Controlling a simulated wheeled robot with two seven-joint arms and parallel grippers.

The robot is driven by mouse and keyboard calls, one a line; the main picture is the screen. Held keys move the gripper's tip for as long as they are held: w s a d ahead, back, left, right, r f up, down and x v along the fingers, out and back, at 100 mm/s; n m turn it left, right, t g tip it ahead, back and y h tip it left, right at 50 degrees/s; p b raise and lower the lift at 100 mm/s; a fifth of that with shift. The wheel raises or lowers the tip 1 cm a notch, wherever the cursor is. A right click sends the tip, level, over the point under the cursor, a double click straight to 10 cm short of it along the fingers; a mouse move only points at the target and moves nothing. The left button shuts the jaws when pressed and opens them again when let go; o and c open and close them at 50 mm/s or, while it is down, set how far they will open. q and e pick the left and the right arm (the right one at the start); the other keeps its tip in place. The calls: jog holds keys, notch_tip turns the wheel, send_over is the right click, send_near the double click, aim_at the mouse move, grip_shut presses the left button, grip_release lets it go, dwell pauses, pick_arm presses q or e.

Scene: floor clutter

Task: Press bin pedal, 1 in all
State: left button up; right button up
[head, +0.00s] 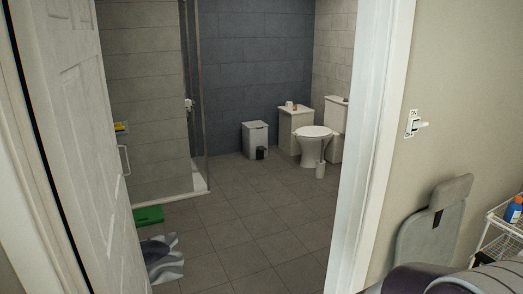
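The bin's lid looks shut. Neither of my grippers can be made out in the head view.
An open white door (90,150) and the doorframe (375,140) border the way in. A glass shower (160,110) is at left, with a green mat (148,215) and a grey patterned mat (162,258) before it. A toilet (313,143) stands right of the bin. The middle floor is clear.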

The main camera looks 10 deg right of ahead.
grip_shut()
dwell(0.5)
dwell(0.9)
pick_arm(q)
grip_shut()
